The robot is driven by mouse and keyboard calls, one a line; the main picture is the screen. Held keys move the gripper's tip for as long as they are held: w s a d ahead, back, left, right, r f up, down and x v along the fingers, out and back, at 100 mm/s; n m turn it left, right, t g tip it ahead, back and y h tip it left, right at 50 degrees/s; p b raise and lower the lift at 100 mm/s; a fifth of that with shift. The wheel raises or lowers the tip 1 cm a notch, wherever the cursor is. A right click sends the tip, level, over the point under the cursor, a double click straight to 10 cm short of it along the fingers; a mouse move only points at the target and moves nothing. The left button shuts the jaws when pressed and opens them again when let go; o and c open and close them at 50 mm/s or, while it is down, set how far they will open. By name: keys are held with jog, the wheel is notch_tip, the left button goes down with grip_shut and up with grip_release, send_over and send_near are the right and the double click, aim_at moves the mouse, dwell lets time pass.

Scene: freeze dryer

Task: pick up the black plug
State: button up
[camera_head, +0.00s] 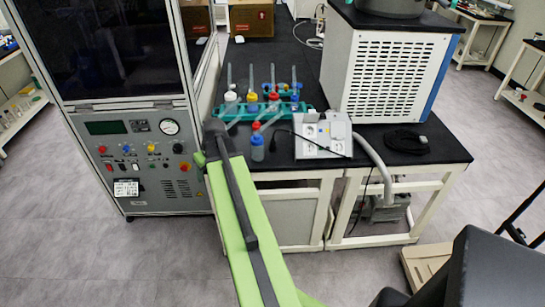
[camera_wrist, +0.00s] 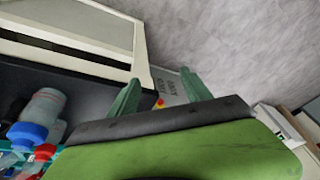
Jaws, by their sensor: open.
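A thin black cord (camera_head: 318,143) runs over the dark bench top and across the front of a grey socket box (camera_head: 323,136) with white outlets. I cannot clearly make out the black plug itself in either view. My green arm reaches up to the bench's front left corner, left of the socket box, in the head view. In the wrist view my gripper (camera_wrist: 160,86) has its two green fingers spread apart, with nothing held between them. Beyond the fingers are a grey labelled panel and the floor; the plug does not show there.
A blue bottle (camera_head: 257,148) stands near the front edge, close to my arm. The grey control cabinet (camera_head: 150,165) is at left, a white vented unit (camera_head: 385,75) behind right, a black object (camera_head: 407,141) at right.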

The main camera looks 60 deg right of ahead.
aim_at(274, 140)
jog(key=s+d+f+m+t+h+b, duration=0.1)
jog(key=s+d+f+h+b, duration=0.1)
jog(key=s+d, duration=0.9)
jog(key=s+d+f+m+h+b, duration=0.1)
jog(key=s+d+f+m+b, duration=0.15)
jog(key=s+d, duration=0.85)
jog(key=shift+n, duration=0.35)
jog(key=w+d, duration=0.2)
jog(key=w, duration=0.1)
jog(key=w+d, duration=0.3)
jog(key=w, duration=0.1)
jog(key=w+d, duration=0.3)
jog(key=shift+w+d, duration=0.2)
jog(key=shift+d, duration=0.05)
jog(key=w, duration=0.1)
jog(key=w+d, duration=0.2)
jog(key=w, duration=0.1)
jog(key=shift+d, duration=0.25)
jog(key=shift+w+f+b, duration=0.1)
jog(key=shift+f+b, duration=0.6)
jog(key=shift+b, duration=0.05)
jog(key=shift+r, duration=0.2)
grip_shut()
